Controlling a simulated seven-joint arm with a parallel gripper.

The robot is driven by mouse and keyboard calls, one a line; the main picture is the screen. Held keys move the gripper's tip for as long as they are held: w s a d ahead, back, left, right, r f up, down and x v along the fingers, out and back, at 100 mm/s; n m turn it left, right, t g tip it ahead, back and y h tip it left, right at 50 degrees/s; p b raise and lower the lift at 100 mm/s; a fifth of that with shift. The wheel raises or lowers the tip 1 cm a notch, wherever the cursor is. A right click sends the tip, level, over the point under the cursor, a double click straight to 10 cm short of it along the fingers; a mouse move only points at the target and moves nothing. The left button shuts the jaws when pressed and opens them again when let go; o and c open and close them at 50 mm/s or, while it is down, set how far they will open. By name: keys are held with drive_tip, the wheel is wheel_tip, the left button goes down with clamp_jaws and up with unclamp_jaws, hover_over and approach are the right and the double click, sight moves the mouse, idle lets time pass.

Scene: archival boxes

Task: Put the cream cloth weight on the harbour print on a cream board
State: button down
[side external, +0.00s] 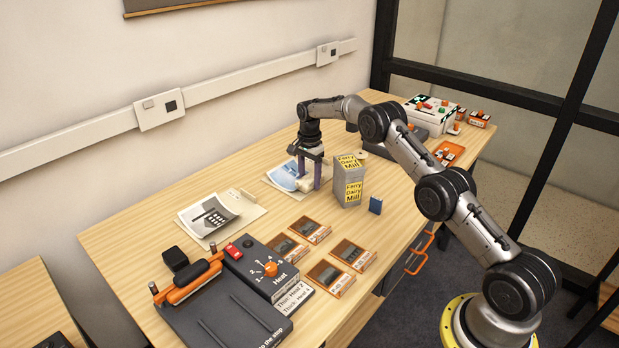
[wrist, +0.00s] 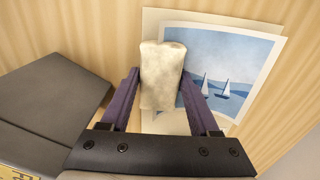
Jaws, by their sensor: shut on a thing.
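The cream cloth weight (wrist: 162,75) is between the purple fingers of my gripper (wrist: 163,90) in the wrist view, and the gripper is shut on it. In the side view my gripper (side external: 308,178) points down with the weight (side external: 304,185) low between its fingers. The harbour print (wrist: 232,75), blue with white sailboats, lies on a cream board (wrist: 155,22). The weight overlaps the print's left edge in the wrist view; I cannot tell whether it touches the print. In the side view the print (side external: 284,174) is partly hidden by my gripper.
A grey box with yellow labels (side external: 349,186) stands close right of my gripper. A telephone picture (side external: 208,214) lies on another board to the left. Orange-framed trays (side external: 325,273) and a heat machine (side external: 268,270) are in front. A small blue block (side external: 376,205) stands beside the box.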

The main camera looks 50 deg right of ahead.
drive_tip(key=shift+c, duration=0.6)
unclamp_jaws()
drive_tip(key=shift+f, duration=0.1)
wheel_tip(320, 180, up, 11)
wheel_tip(320, 180, up, 15)
drive_tip(key=n+t, duration=0.1)
drive_tip(key=n, duration=0.4)
hover_over(309, 178)
drive_tip(key=s+a, duration=0.6)
drive_tip(key=a, duration=0.1)
drive_tip(key=s+a+r+n+t, duration=0.2)
drive_tip(key=s+a+r+n, duration=0.3)
drive_tip(key=s, duration=0.6)
drive_tip(key=s+a+f+n+t, duration=0.1)
drive_tip(key=s+a+f+n, duration=0.1)
drive_tip(key=s, duration=0.7)
drive_tip(key=s+a+f+n, duration=0.1)
drive_tip(key=s+a+n, duration=0.2)
drive_tip(key=s, duration=0.5)
drive_tip(key=s+a+f+n+t, duration=0.1)
drive_tip(key=s+a+f+n, duration=0.1)
drive_tip(key=s, duration=0.7)
drive_tip(key=shift+s+a+f+n+t, duration=0.3)
drive_tip(key=shift+s+a+f+n, duration=0.05)
drive_tip(key=shift+a+n, duration=0.15)
